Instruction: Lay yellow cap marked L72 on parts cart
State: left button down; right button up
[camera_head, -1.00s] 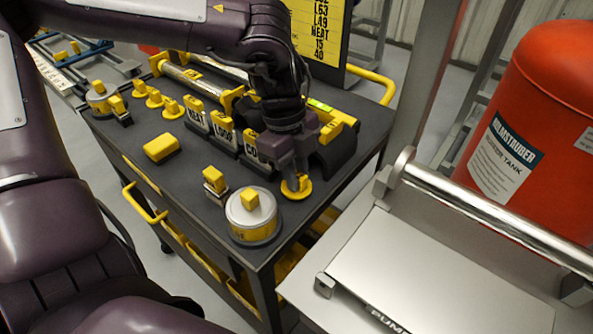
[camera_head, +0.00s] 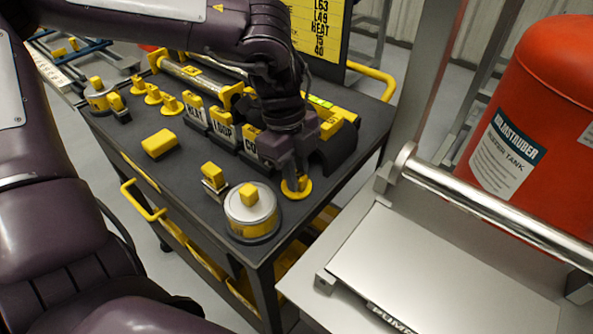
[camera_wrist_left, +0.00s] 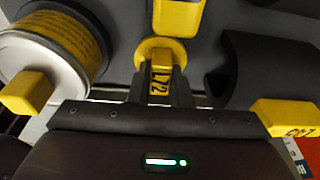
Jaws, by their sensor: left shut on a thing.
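In the head view the cap's round yellow flange (camera_head: 296,187) shows below the fingertips of my left gripper (camera_head: 294,178), at the right front part of the parts cart (camera_head: 150,200). The flange looks level and at or very close to the dark cart top; I cannot tell whether it touches. My left gripper is shut on the cap and points down. My right gripper is not in view.
A round silver and yellow canister (camera_head: 250,215) stands close left of the cap. Labelled blocks (camera_head: 222,128) and a dark curved part (camera_head: 335,150) are behind it. Yellow caps (camera_head: 153,95) stand at the far left. A steel bench (camera_head: 440,270) and red tank (camera_head: 535,110) are right.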

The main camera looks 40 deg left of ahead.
pick_arm(q)
jog(key=c, duration=1.3)
grip_release()
jog(key=shift+c, duration=0.5)
jog(key=shift+r, duration=0.15)
jog(key=shift+d+p+v, duration=0.25)
jog(key=shift+p+v, duration=0.75)
jog(key=shift+v, duration=0.25)
jog(key=shift+d+p+v, duration=0.3)
jog(key=shift+p+v, duration=0.65)
jog(key=shift+v, duration=0.35)
jog(key=shift+d+p+v, duration=0.25)
jog(key=shift+p+v, duration=0.75)
jog(key=shift+v, duration=0.25)
jog(key=shift+r, duration=0.2)
